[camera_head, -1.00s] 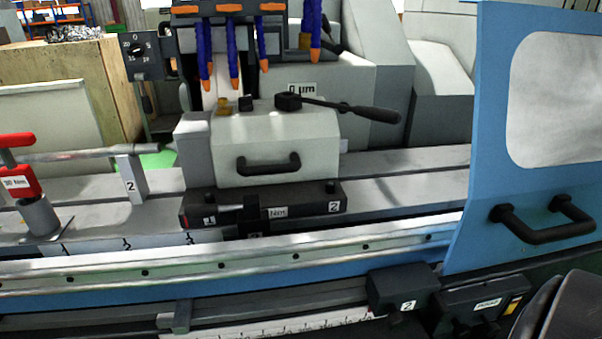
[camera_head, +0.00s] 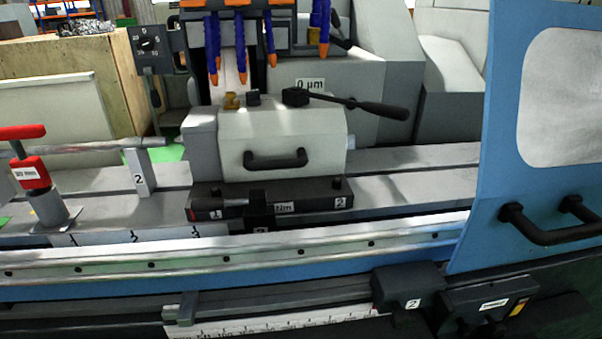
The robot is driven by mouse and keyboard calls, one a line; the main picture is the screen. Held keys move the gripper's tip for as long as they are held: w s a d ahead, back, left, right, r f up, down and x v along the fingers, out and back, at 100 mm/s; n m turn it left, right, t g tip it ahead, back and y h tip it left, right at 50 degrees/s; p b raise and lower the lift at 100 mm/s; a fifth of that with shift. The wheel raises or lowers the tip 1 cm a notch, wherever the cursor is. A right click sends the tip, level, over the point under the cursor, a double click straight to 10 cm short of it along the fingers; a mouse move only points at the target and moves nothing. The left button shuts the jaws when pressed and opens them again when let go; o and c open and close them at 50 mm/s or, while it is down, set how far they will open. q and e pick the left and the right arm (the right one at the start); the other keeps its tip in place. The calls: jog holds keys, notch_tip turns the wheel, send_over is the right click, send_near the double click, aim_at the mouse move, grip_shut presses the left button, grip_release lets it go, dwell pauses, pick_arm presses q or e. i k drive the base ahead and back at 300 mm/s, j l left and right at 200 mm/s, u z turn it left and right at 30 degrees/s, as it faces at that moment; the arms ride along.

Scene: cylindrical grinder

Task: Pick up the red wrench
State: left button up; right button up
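A red T-shaped tool (camera_head: 30,172), which looks like the red wrench, stands upright at the far left. It has a red crossbar on top, a dark stem and a red block with a small white label. Its lower end sits in a grey cylindrical holder (camera_head: 40,208) on a flat plate on the machine bed. Neither of my grippers shows in this view, so their distance from the tool cannot be seen.
A grey-white block with a black handle (camera_head: 275,160) stands mid-bed. A black lever (camera_head: 380,109) juts right from its top. A metal bar (camera_head: 95,147) runs behind the red tool. A blue door (camera_head: 540,195) with a black handle blocks the right. A rail (camera_head: 250,250) crosses in front.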

aim_at(31, 172)
jog(key=u, duration=1.45)
